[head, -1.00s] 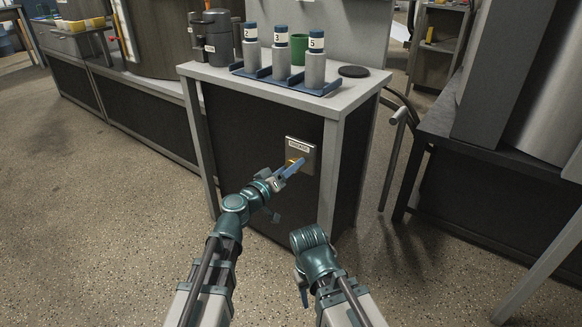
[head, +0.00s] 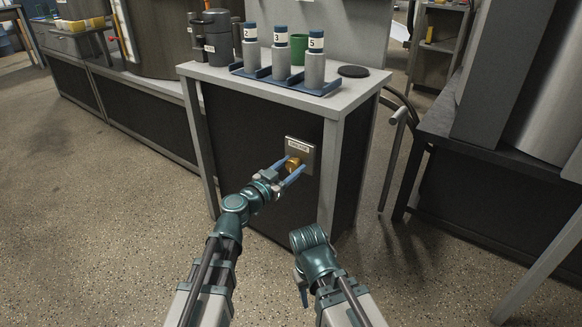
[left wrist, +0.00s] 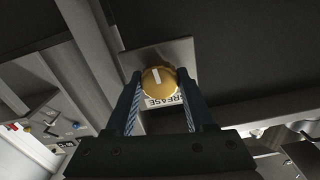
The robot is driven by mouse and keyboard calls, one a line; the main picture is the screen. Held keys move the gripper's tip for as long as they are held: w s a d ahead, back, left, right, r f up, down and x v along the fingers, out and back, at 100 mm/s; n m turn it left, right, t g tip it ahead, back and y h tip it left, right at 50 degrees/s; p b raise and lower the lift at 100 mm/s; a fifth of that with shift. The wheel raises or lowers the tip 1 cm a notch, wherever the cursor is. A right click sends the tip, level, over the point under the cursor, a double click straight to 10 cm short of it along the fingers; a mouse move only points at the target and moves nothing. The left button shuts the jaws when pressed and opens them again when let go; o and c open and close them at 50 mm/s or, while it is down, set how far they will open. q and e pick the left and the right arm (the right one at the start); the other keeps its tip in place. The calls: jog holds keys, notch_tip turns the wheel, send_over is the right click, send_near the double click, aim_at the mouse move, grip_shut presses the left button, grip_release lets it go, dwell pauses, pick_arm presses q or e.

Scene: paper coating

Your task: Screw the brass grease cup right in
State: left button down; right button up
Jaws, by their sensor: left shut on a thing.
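The brass grease cup (head: 292,164) sits on a grey plate (head: 308,150) with a white label on the dark front panel of the cabinet. In the left wrist view the cup (left wrist: 160,81) is a round knurled knob with a white mark line, and the label reads GREASE. My left gripper (head: 287,170) is shut on the cup, with one blue finger on each side of it. Its fingers (left wrist: 158,98) also show in the left wrist view. My right gripper (head: 302,290) hangs low near the bottom; its fingers are mostly hidden by its own arm.
On the cabinet top (head: 215,72) stand several numbered bottles in a blue rack (head: 285,82), a green cup (head: 298,50) and a black disc (head: 353,71). A curved rail (head: 392,160) stands to the right. The floor in front is clear.

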pick_arm(q)
jog(key=shift+s+m, duration=0.1)
jog(key=shift+m, duration=0.4)
jog(key=shift+c, duration=1.3)
grip_release()
